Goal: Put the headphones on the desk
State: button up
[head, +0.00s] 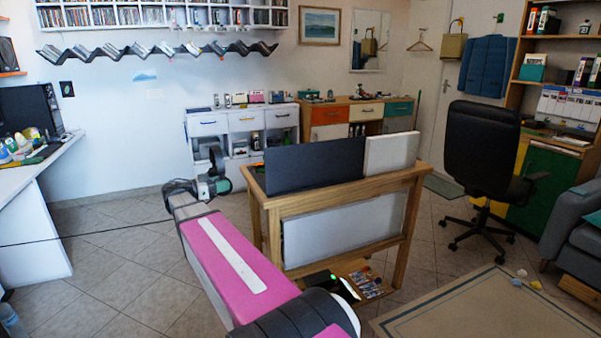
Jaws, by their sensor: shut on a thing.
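My pink arm reaches from the bottom middle up and left, and my gripper (184,188) is at its far end. The gripper is shut on what look like the headphones (216,163), dark with a curved band and grey-green round parts. They are held in the air in front of the white cabinet; the fingertips are small and hard to make out. The white desk (35,172) is at the left edge, well to the left of my gripper. A dark monitor and several small items stand on it.
A wooden rack with dark and white panels (345,225) stands right of my arm. A white drawer cabinet (208,124) is behind the headphones. A black office chair (482,150) is at the right. Tiled floor (120,265) is open between desk and arm, crossed by a thin dark line.

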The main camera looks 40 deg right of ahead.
jog(key=shift+s+d+r+m+g, duration=0.1)
jog(key=shift+s+r+m+g, duration=0.25)
jog(key=shift+s+g, duration=0.3)
jog(key=x, duration=1.7)
jog(key=shift+s+d+f, duration=0.2)
jog(key=shift+s+d, duration=0.05)
jog(key=shift+d, duration=0.1)
jog(key=shift+f, duration=0.3)
jog(key=shift+f, duration=0.15)
jog(key=o, duration=1)
jog(key=shift+a, duration=0.15)
jog(key=v, duration=1.1)
jog(key=shift+w+a+r, duration=0.2)
jog(key=shift+a+r, duration=0.05)
jog(key=shift+a, duration=0.1)
